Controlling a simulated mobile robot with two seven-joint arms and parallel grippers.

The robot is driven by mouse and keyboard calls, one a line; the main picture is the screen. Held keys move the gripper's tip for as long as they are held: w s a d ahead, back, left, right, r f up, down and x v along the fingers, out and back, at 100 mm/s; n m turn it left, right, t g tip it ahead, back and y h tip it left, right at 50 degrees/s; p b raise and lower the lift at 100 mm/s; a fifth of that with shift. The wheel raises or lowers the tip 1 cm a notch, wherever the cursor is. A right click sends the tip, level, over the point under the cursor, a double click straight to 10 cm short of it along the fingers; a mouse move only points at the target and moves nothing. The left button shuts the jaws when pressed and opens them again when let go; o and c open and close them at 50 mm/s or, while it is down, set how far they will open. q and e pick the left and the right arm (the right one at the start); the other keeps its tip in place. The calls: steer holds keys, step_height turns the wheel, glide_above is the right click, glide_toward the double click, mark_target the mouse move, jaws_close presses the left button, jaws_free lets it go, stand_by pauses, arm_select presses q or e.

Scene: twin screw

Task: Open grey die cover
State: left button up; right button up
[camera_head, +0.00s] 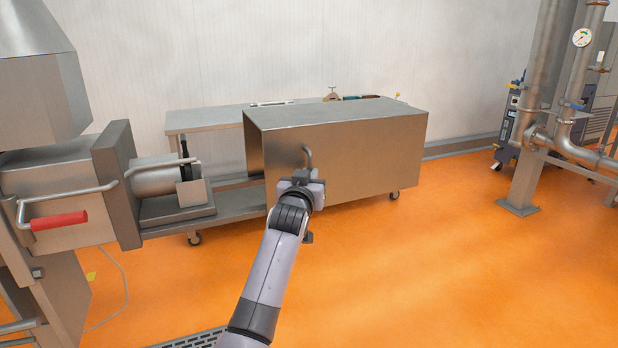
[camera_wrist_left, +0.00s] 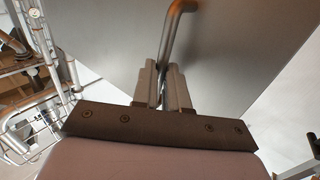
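The grey die cover (camera_head: 365,150) is a large metal box in the middle of the head view. Its left end is open and dark inside, and it stands apart from the machine's grey end block on the left. A bent metal handle (camera_head: 307,156) sticks out of its front face. My left gripper (camera_head: 305,176) is at this handle. In the left wrist view the handle (camera_wrist_left: 173,38) runs down between the two fingers (camera_wrist_left: 163,85), which are close together around its lower part. The cover's face (camera_wrist_left: 225,55) fills the background there. My right gripper is in neither view.
The machine's end block (camera_head: 118,180) and a red-gripped handle (camera_head: 58,221) are at the left. A short metal cylinder (camera_head: 153,178) shows in the gap beside the cover. A wheeled table (camera_head: 205,118) stands behind. Pipes (camera_head: 535,110) rise at right.

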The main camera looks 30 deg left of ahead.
arm_select(q)
steer(key=o, duration=0.3)
steer(key=shift+o, duration=0.2)
steer(key=shift+s, duration=0.1)
steer(key=v, duration=0.7)
stand_by(0.5)
